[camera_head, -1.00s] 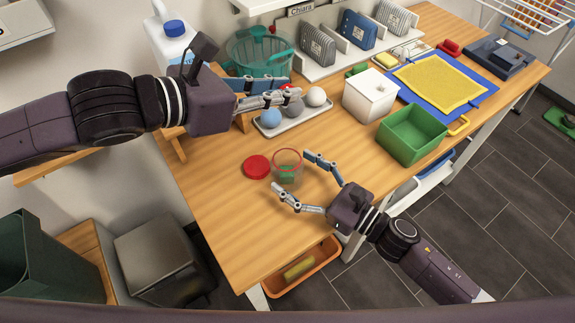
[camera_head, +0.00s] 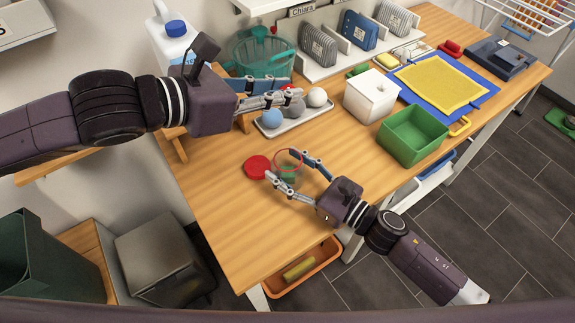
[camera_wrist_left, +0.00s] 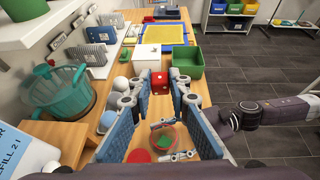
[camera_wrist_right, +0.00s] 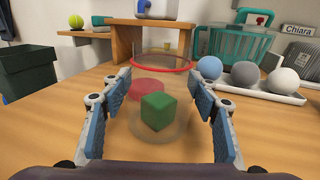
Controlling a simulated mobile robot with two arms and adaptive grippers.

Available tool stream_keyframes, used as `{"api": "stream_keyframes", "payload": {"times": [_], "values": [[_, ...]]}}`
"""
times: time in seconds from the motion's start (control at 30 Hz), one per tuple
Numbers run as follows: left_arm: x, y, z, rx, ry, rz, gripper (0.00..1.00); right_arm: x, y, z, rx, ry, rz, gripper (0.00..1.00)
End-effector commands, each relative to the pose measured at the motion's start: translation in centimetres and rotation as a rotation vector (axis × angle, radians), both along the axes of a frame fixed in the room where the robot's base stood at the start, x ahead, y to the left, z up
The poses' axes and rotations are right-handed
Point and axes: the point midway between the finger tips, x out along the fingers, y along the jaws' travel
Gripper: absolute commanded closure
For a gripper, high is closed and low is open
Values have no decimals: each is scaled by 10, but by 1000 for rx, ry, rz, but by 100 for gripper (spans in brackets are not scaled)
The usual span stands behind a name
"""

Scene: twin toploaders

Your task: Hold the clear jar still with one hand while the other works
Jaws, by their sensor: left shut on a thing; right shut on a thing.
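The clear jar (camera_head: 289,163) has a red rim and stands upright on the wooden table with a green cube (camera_wrist_right: 158,111) inside. My right gripper (camera_head: 284,167) is shut on the jar, one finger on each side; the jar (camera_wrist_right: 180,125) is between the fingers in the right wrist view. A flat red lid (camera_head: 257,167) lies on the table left of the jar. My left gripper (camera_head: 285,93) is higher, near the ball tray, and shut on a red block (camera_wrist_left: 160,84). In the head view the fingers mostly hide that block.
A pale tray (camera_head: 293,125) with blue, grey and white balls lies behind the jar. A white box (camera_head: 370,98), an empty green bin (camera_head: 412,135) and a teal basket (camera_head: 262,55) stand farther back.

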Motion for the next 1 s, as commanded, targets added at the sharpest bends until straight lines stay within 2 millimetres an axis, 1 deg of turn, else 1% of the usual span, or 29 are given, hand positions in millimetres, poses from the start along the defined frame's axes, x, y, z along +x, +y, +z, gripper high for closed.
{"api": "stream_keyframes", "payload": {"times": [0.17, 1.0], "values": [[0, 0, -3, 0, 1, 0, 95, 0, 0, 0, 0, 0, 0, 72], [0, 0, -62, 0, 3, 1, 95, 0, 0, 0, -1, 1, 0, 72]]}}
